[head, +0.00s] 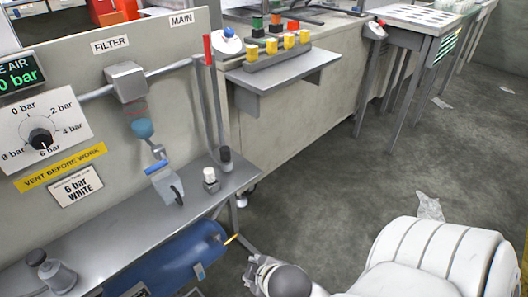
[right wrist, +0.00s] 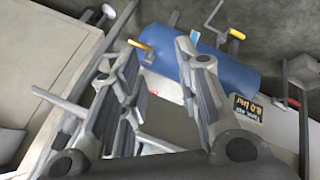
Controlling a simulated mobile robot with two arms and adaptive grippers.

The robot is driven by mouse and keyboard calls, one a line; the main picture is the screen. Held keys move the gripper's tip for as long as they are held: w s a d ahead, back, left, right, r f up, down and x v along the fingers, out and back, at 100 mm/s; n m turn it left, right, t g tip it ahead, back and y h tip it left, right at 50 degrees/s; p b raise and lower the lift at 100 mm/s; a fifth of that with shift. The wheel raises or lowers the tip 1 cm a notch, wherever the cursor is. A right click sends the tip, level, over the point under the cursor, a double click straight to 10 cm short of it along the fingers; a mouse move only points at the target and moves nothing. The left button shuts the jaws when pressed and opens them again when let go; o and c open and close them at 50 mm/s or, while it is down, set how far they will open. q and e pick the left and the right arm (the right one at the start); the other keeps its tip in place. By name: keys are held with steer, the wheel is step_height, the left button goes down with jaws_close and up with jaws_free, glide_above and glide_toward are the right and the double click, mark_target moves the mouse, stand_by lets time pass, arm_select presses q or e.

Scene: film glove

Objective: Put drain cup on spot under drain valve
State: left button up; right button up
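The filter (head: 126,84) hangs on the panel, with a blue-green bowl (head: 142,128) under it. A fitting with a blue lever (head: 157,168), which looks like the drain valve, sits below the bowl. My right gripper (right wrist: 158,65) is open and empty, low beside the shelf. My left gripper is not in view.
The grey shelf (head: 110,244) runs along the panel, and a blue tank (head: 178,262) lies below it. The tank also shows in the right wrist view (right wrist: 185,55). The floor (head: 320,190) to the right is mostly clear.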

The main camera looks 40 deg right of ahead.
steer(key=s+a+m+g+y, duration=0.2)
steer(key=s+a+m+g, duration=0.1)
steer(key=s, duration=0.3)
steer(key=shift+s+a+f+m, duration=0.2)
steer(key=shift+a+f+m, duration=0.2)
steer(key=shift+m, duration=0.4)
